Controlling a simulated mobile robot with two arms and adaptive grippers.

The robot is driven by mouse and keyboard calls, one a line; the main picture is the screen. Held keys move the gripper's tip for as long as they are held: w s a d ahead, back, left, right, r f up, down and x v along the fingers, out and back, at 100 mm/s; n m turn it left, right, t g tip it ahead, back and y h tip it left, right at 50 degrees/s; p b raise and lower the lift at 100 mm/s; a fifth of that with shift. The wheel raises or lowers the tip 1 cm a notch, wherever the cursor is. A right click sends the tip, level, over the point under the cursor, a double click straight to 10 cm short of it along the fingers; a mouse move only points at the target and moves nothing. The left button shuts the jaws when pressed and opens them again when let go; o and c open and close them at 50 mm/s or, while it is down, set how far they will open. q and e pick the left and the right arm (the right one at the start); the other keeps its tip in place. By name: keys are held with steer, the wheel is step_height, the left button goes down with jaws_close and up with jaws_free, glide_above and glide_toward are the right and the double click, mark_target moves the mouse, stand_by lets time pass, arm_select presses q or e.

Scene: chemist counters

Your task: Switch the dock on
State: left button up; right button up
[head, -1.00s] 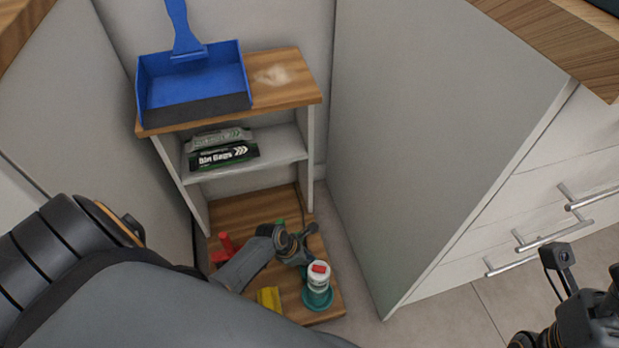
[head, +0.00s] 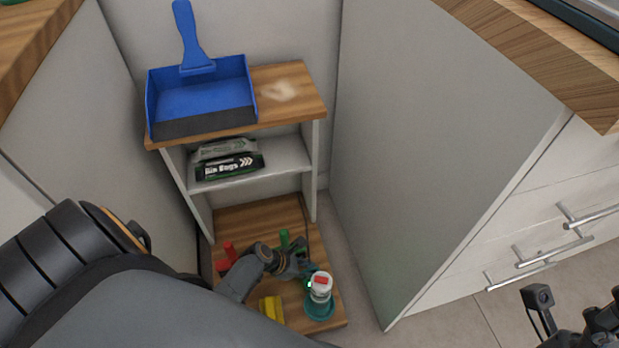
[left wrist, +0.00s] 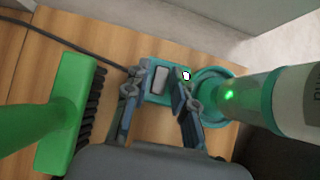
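The teal dock (left wrist: 205,80) stands on the low wooden board. It shows a pale grey switch (left wrist: 160,80) on its box part and a round cup part. A white and teal bottle-like device (left wrist: 290,100) stands in the cup, with a green light lit on its side; in the head view the device (head: 320,290) has a red patch on top. My left gripper (left wrist: 158,98) is open, its fingers apart on either side of the switch box; contact cannot be told. In the head view it (head: 290,262) is just behind the device. My right gripper (head: 590,318) is at the lower right, partly cut off.
A green brush (left wrist: 68,115) stands left of my left gripper; red (head: 229,253) and yellow (head: 271,308) items stand nearby. A shelf above holds bin bags (head: 230,165) and a blue dustpan (head: 200,98). A cabinet side (head: 420,150) closes off the right.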

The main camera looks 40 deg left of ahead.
arm_select(q)
steer(key=shift+o, duration=0.5)
steer(key=shift+d, duration=0.1)
steer(key=shift+s, duration=0.1)
steer(key=v, duration=1.2)
steer(key=shift+f, duration=0.1)
